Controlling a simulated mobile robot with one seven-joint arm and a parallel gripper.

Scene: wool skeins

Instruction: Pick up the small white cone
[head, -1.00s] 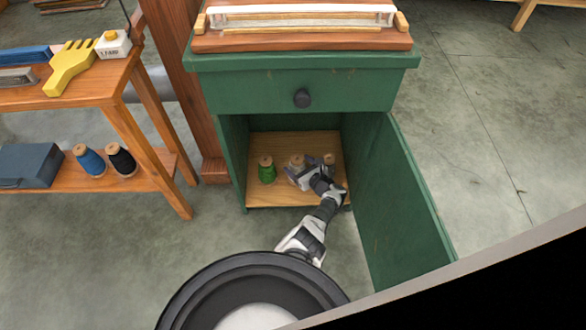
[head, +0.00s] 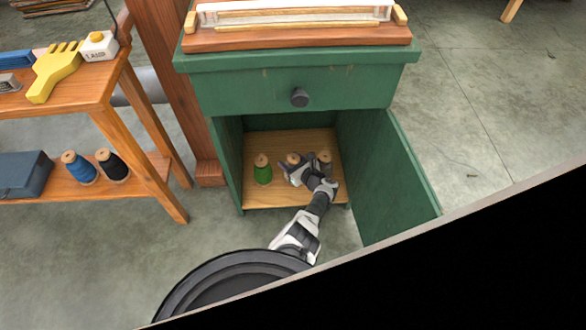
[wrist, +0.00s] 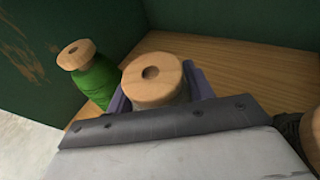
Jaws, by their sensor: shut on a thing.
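The small white cone (wrist: 152,82) stands in the open green cabinet, its wooden top showing between my fingers. Only a little of its pale side shows in the wrist view; the rest is hidden by my gripper. In the head view its wooden top (head: 293,158) shows just above my gripper (head: 297,173). My gripper (wrist: 160,94) is shut on this cone, one finger on each side. I cannot tell whether the cone is clear of the cabinet floor.
A green cone (head: 263,170) stands left of my gripper, and another cone (head: 325,158) stands close on its right, partly hidden. The cabinet (head: 228,165) walls enclose them. Its door (head: 390,180) is open on the right. A wooden shelf unit (head: 150,150) stands at left.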

